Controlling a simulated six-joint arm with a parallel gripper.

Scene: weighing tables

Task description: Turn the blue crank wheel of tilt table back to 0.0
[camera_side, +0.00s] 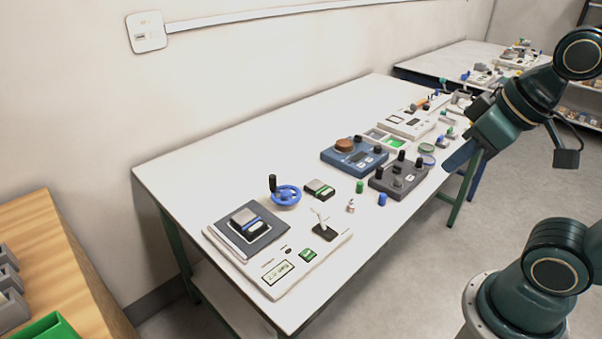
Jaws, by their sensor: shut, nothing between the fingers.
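The blue crank wheel (286,195) with its black handle stands at the back edge of the tilt table, in the left part of the white work table. The tilt table (310,276) has a white base with a small display and a green button at its front. A dark platform (262,240) on it bears a small black and grey block with a blue stripe (248,219). The display reading is too small to tell. My gripper (449,166) is shut and empty at the right, above the table's right edge, well away from the wheel.
A small black block with a green stripe (319,188) lies right beside the wheel. A blue scale (353,157) and a dark grey device (398,180) stand farther right, with small green and blue knobs near them. The table's (213,171) back left part is clear.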

